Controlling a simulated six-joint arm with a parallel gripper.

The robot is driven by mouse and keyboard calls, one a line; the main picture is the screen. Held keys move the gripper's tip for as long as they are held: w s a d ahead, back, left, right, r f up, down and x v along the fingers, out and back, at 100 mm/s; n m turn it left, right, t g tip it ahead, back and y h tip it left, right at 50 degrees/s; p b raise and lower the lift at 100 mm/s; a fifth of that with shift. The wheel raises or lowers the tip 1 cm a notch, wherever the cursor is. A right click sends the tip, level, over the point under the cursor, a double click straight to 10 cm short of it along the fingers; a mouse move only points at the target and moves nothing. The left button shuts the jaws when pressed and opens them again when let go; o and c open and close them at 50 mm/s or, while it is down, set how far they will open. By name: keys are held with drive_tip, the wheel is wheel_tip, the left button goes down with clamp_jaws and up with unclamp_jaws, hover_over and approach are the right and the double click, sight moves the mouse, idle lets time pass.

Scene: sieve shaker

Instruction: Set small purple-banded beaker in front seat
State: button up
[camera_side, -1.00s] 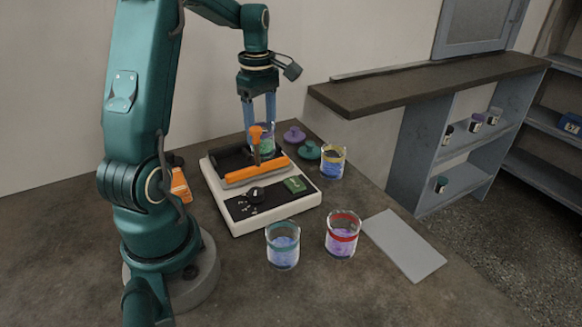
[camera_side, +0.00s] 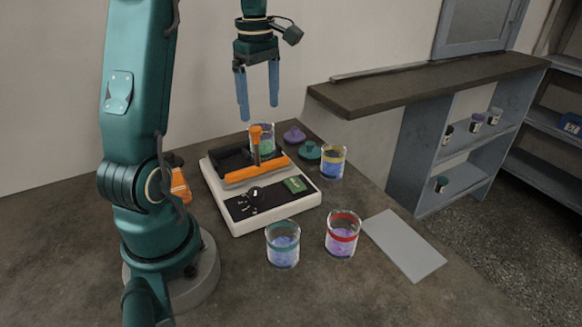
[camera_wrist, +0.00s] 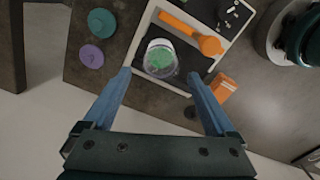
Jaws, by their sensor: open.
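A small clear beaker (camera_side: 264,140) with green contents stands upright on the dark tray of the sieve shaker (camera_side: 238,212), behind the orange bar. The wrist view shows this beaker (camera_wrist: 160,58) from above, with a faint purplish band. My gripper (camera_side: 258,112) is open and empty above the beaker, fingers pointing down and clear of it. In the wrist view the blue fingers (camera_wrist: 159,76) spread to either side of the beaker. The orange bar and lever (camera_side: 257,170) partly hide the beaker's base and its seat in the side view.
A yellow-banded beaker (camera_side: 332,162) stands right of the shaker. Teal-banded (camera_side: 283,245) and red-banded (camera_side: 342,235) beakers stand in front. Purple (camera_side: 294,135) and green (camera_side: 309,150) lids lie behind. A grey plate (camera_side: 404,245) lies at right; a shelf unit stands beyond.

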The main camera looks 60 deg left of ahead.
wheel_tip(320, 180, up, 6)
drive_tip(key=d+m+t, duration=0.1)
drive_tip(key=d+m, duration=0.5)
drive_tip(key=d, duration=0.1)
drive_tip(key=s+d+f+m+t, duration=0.2)
drive_tip(key=s+d+f+m, duration=0.1)
drive_tip(key=d+m, duration=0.4)
drive_tip(key=s+d+f+m+t, duration=0.2)
drive_tip(key=s+d+f+m, duration=0.1)
drive_tip(key=s+d+m, duration=0.2)
drive_tip(key=d+m, duration=0.2)
drive_tip(key=m, duration=0.2)
drive_tip(key=shift+s+d+m+t, duration=0.15)
drive_tip(key=shift+d+m+t, duration=0.15)
